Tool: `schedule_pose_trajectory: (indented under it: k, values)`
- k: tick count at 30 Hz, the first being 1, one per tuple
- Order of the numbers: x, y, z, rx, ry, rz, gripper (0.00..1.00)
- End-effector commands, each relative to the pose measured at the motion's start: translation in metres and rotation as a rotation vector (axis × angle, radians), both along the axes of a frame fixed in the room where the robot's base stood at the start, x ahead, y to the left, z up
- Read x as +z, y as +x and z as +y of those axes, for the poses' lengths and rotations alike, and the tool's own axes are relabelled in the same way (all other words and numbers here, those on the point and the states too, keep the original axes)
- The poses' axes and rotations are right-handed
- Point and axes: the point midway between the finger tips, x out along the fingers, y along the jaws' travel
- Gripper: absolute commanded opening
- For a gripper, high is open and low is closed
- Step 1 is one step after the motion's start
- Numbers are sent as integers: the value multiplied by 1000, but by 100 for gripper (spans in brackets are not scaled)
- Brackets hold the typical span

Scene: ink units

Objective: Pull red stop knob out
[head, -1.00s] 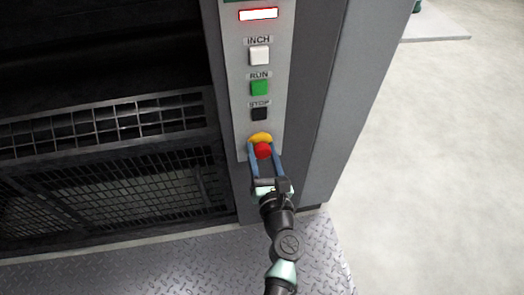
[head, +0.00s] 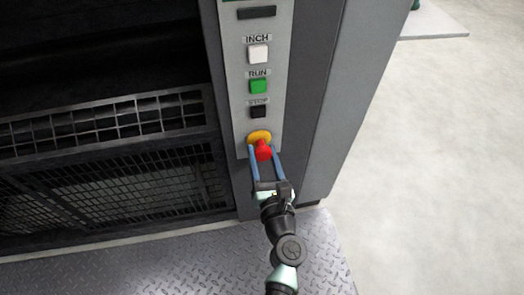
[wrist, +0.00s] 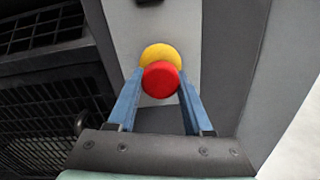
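The red stop knob (head: 263,152) stands out from a yellow round base (head: 259,137) at the bottom of the grey control panel. A red stem shows between its head and the base. My gripper (head: 265,152) reaches it from below, with one blue finger along each side of the knob. In the wrist view the round red knob face (wrist: 161,79) sits between the fingertips, which appear to touch its sides, so the gripper looks shut on it. The knob covers part of the yellow base (wrist: 160,52).
Above the knob are a black STOP button (head: 258,111), a green RUN button (head: 258,86), a white INCH button (head: 258,54) and a dark indicator (head: 257,13). A dark grille (head: 110,195) lies left. Open floor (head: 430,170) lies right.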

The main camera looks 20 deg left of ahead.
Motion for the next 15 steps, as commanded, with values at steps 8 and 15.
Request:
schedule_pose_trajectory:
  k: [8, 15]
  values:
    - [-1, -1, -1, -1, 1, 2, 81]
    - [-1, -2, -2, -1, 1, 2, 81]
